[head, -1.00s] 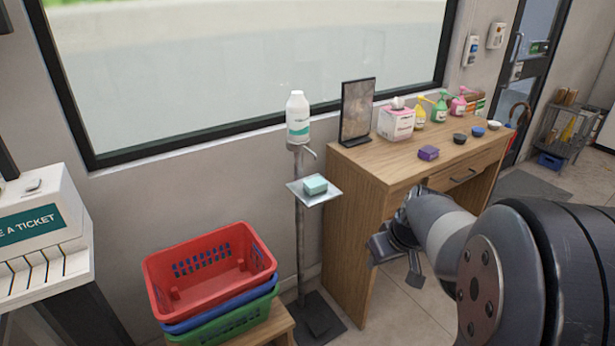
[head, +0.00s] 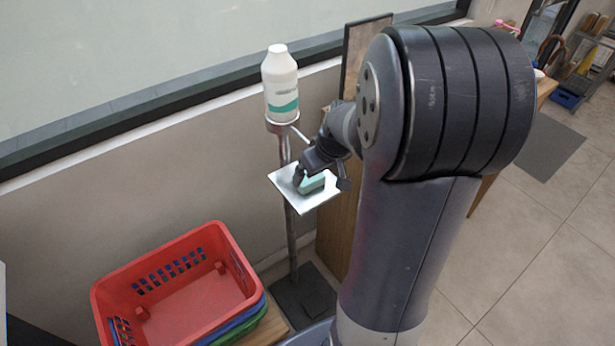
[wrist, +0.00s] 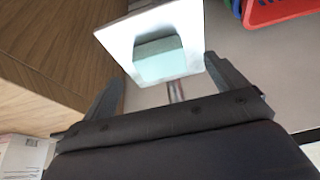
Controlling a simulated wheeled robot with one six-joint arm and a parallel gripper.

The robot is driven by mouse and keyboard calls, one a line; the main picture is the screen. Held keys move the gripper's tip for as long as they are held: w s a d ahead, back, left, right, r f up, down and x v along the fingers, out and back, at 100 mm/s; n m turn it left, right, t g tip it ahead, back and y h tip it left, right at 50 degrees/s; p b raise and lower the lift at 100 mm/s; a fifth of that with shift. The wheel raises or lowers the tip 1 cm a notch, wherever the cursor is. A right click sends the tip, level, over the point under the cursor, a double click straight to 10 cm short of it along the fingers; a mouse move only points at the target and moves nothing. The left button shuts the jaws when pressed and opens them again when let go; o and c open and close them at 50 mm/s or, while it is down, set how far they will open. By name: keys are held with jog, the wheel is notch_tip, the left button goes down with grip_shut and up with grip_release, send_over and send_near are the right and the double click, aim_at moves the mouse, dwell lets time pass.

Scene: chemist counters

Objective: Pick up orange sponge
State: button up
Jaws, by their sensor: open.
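No orange sponge shows in these frames. A mint-green block (head: 310,184), perhaps a sponge, lies on a small white square tray (head: 318,201) fixed to a metal stand. My gripper (head: 321,180) is at the tray, over the block, with its fingers apart. In the wrist view, the block (wrist: 158,60) lies on the tray (wrist: 116,38) ahead of my gripper (wrist: 165,72), roughly between the two open fingers. I cannot tell whether a finger touches it. My arm hides most of the counter in the head view.
Stacked baskets, red (head: 185,300) on top, are at lower left. The wall and window are close behind. A wooden counter (wrist: 40,60) borders the tray.

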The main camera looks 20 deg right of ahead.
aim_at(314, 181)
jog(key=shift+x, duration=2.65)
jog(key=shift+s+d, duration=0.15)
jog(key=shift+c, duration=0.2)
jog(key=c, duration=1.1)
jog(key=shift+r, duration=0.45)
jog(key=v, duration=0.2)
jog(key=shift+r, duration=0.35)
jog(key=s+d+b, duration=0.2)
jog(key=s+b, duration=0.1)
jog(key=s, duration=1.4)
jog(key=shift+d+b, duration=0.35)
jog(key=shift+d, duration=0.05)
